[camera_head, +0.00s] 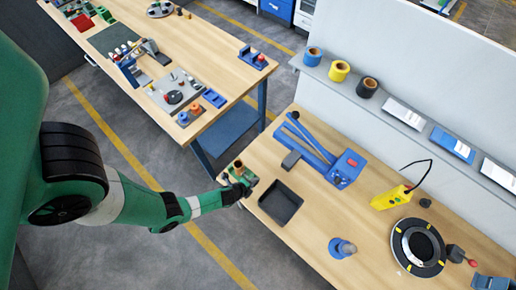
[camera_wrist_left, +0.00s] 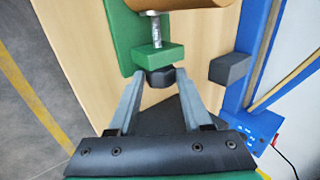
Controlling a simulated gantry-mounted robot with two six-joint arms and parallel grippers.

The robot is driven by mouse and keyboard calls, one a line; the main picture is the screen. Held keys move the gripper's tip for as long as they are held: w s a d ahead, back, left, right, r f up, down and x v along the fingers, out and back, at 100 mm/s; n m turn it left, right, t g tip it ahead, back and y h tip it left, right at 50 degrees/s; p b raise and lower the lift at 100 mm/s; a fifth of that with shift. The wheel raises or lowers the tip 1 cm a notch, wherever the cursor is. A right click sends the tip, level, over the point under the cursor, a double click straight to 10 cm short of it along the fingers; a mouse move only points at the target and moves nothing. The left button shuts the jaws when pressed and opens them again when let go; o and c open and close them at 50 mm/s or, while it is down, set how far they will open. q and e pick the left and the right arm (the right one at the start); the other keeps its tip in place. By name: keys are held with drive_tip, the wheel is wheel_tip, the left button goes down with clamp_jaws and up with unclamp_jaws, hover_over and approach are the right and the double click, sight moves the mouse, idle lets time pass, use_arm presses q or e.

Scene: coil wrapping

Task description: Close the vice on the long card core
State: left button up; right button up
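The green vice (camera_head: 241,173) stands at the left corner of the near bench. In the left wrist view I see its green jaw block (camera_wrist_left: 158,56), a metal screw (camera_wrist_left: 156,28) and a dark knob (camera_wrist_left: 161,78) at the screw's end. A brown cylinder, which looks like the card core (camera_wrist_left: 188,4), shows at the top edge, mostly cut off. My left gripper (camera_wrist_left: 161,73) has its grey fingers apart, one on each side of the knob. Whether they touch it is unclear. In the head view my left gripper (camera_head: 236,190) is small at the vice. My right gripper is out of view.
A dark tray (camera_head: 281,218) lies just right of the vice. A blue fixture (camera_head: 346,170) and a dark grey block (camera_head: 291,160) stand behind it. A yellow device (camera_head: 390,198) and a round black-and-white ring (camera_head: 418,268) are farther right.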

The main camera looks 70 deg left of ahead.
use_arm(q)
drive_tip(key=c, duration=0.5)
drive_tip(key=p, duration=0.1)
drive_tip(key=r+g+p, duration=0.1)
drive_tip(key=p, duration=0.1)
drive_tip(key=shift+w+a+h, duration=0.15)
drive_tip(key=shift+w+h, duration=0.1)
drive_tip(key=shift+h, duration=0.15)
drive_tip(key=shift+w+a+f+g+h+p, duration=0.15)
drive_tip(key=shift+f+g+h+p, duration=0.1)
drive_tip(key=shift+g+h+p, duration=0.25)
drive_tip(key=shift+g, duration=0.5)
drive_tip(key=shift+f, duration=0.1)
